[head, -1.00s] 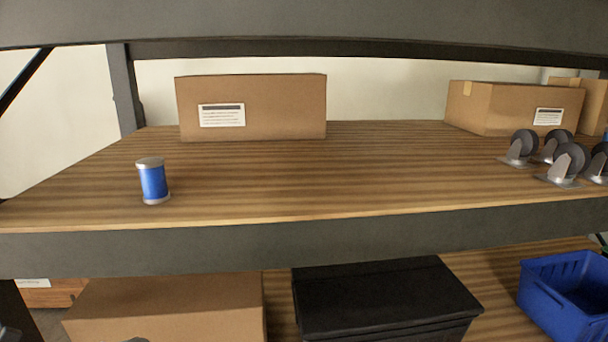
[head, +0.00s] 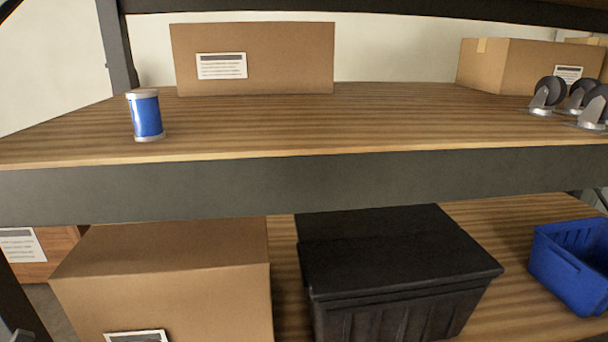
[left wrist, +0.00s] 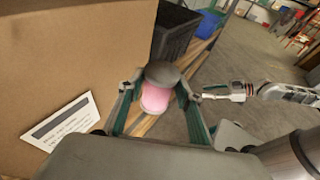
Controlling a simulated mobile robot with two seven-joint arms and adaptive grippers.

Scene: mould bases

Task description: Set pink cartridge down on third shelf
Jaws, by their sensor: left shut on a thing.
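The pink cartridge (left wrist: 155,98) with a dark grey cap shows in the left wrist view. My left gripper (left wrist: 158,90) is shut on it, with a green-sided finger on each side. The cartridge and my left gripper do not show in the head view. In the head view, a wooden shelf (head: 340,128) with a dark front beam runs across the picture. A blue cartridge (head: 146,116) with silvery ends stands upright on its left part. Another wooden shelf (head: 520,237) lies below it.
A cardboard box (head: 252,58) stands at the back of the upper shelf, with casters (head: 547,95) at its right. The lower shelf holds a cardboard box (head: 165,270), a black crate (head: 395,265) and a blue bin (head: 575,265). The upper shelf's middle is clear.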

